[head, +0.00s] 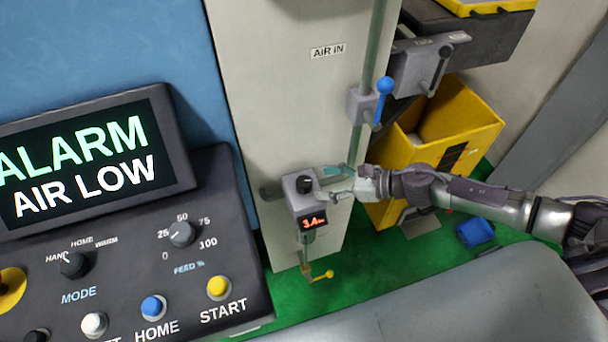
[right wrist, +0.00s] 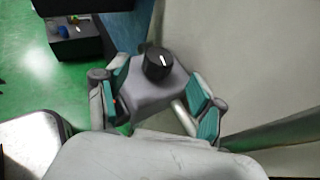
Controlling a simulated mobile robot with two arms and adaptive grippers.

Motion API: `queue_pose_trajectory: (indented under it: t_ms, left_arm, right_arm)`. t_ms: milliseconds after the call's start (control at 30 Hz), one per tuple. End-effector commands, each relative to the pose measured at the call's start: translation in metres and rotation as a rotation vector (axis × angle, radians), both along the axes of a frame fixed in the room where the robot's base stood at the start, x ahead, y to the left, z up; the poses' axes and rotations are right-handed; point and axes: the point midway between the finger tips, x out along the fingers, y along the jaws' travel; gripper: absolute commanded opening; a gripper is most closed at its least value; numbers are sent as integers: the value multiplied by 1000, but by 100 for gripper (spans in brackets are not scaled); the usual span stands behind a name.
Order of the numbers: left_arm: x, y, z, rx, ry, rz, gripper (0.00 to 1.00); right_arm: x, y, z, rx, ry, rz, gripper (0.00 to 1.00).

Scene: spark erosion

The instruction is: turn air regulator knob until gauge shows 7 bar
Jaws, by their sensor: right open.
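The air regulator (head: 296,200) is a grey box on the pale panel's pipework, with a black knob (head: 304,184) on top. Its small red digital gauge (head: 312,221) appears to read 3.4. My right gripper (head: 340,184) comes in from the right, open, its teal-padded fingers just beside the regulator. In the right wrist view, the knob (right wrist: 157,63) with a white mark stands beyond the fingertips, roughly centred between the open fingers (right wrist: 160,95). I see no finger contact with the knob. My left gripper is not in view.
A console screen (head: 85,160) reads "ALARM AIR LOW". A blue-handled valve (head: 384,86) sits on the pipe above the regulator, and a yellow-handled drain (head: 322,276) hangs below. A yellow bin (head: 470,120) stands behind my right arm. A blue object (head: 475,232) lies on the green floor.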

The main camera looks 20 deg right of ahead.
Motion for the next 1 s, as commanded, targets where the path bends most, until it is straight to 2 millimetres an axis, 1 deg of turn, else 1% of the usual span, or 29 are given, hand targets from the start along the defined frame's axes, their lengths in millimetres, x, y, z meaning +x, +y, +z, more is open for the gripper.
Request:
queue_pose_trajectory:
  t_ms: [33, 200, 300, 467, 767, 1000]
  left_arm:
    - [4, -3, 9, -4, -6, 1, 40]
    - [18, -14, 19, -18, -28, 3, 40]
    - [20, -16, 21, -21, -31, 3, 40]
    - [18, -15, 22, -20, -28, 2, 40]
    - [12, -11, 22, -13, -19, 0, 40]
    - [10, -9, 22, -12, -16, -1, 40]
  right_arm:
    - [7, 10, 1, 4, -1, 1, 68]
    - [23, 33, -13, 1, 0, 2, 68]
    - [30, 42, -19, 3, 1, 0, 68]
    - [35, 49, -24, 1, 1, 1, 68]
    - [36, 50, -26, 0, 1, 0, 68]
    - [36, 50, -26, 1, 1, 0, 28]
